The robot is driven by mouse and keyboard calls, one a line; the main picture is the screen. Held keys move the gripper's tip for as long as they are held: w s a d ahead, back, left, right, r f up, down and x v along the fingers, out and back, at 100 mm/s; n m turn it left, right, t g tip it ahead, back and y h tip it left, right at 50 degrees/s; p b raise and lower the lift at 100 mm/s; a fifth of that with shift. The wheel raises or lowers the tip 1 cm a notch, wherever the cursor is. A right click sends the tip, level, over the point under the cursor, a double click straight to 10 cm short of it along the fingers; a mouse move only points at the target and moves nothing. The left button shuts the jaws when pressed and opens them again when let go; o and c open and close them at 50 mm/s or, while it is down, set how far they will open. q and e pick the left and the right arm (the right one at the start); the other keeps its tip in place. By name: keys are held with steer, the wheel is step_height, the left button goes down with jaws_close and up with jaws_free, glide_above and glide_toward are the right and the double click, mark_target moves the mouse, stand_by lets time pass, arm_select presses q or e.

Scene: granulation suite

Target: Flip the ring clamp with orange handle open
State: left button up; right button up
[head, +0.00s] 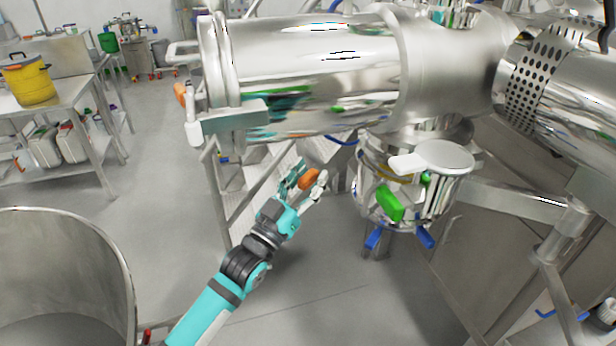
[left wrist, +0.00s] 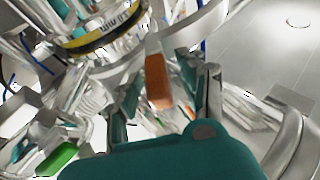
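The orange handle (head: 309,179) of the ring clamp shows between the fingers of my left gripper (head: 306,184), beside the steel vessel under the large horizontal cylinder. In the left wrist view, the orange handle (left wrist: 158,82) hangs from a metal stem beside a round fitting with a yellow band (left wrist: 108,33). The fingers of my left gripper (left wrist: 163,100) stand apart on both sides of the handle, with visible gaps. The gripper is open. The clamp's ring cannot be made out clearly. My right gripper is not in view.
The steel cylinder (head: 310,65) hangs above my left gripper, with another orange handle (head: 180,95) at its left end. A green handle (head: 390,203) and blue handles (head: 374,237) are on the vessel to the right. A steel drum (head: 65,265) stands lower left.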

arm_select(q)
jaws_close()
